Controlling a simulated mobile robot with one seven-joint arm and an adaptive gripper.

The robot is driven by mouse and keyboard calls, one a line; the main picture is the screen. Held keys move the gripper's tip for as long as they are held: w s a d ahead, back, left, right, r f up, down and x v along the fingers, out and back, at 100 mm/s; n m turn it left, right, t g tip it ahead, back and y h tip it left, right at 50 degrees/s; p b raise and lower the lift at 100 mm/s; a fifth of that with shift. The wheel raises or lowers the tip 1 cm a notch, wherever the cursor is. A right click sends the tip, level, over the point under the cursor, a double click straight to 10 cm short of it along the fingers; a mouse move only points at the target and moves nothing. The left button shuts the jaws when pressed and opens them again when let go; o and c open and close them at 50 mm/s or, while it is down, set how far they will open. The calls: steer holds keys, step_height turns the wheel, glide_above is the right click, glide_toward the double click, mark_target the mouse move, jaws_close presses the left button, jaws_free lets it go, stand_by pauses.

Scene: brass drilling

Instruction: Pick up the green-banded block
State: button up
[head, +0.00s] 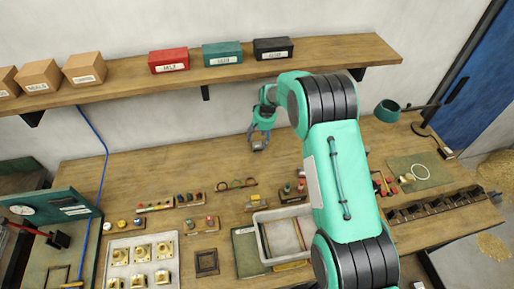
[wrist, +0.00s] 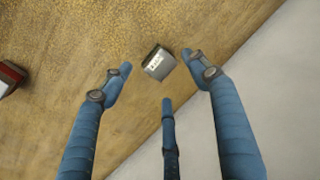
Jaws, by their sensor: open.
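My gripper (head: 259,143) hangs near the back edge of the workbench in the head view, below the shelf. In the wrist view its blue fingers (wrist: 156,64) are spread apart and empty. A red and dark block (wrist: 11,77) is cut off at the left edge of the wrist view. I cannot pick out the green-banded block for certain in the head view.
The shelf (head: 140,95) holds a red box (head: 168,60), a green box (head: 222,54), a black box (head: 272,48) and cardboard boxes. A grey tray (head: 262,240) and several small parts stand on the workbench (head: 150,170). My arm hides the bench's middle right.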

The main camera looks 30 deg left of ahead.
mark_target(257, 144)
steer(key=shift+a+f, duration=0.2)
steer(key=shift+f, duration=0.95)
steer(key=shift+a+f, duration=0.2)
steer(key=shift+f, duration=0.95)
steer(key=shift+c, duration=0.5)
steer(key=shift+r, duration=0.1)
jaws_close()
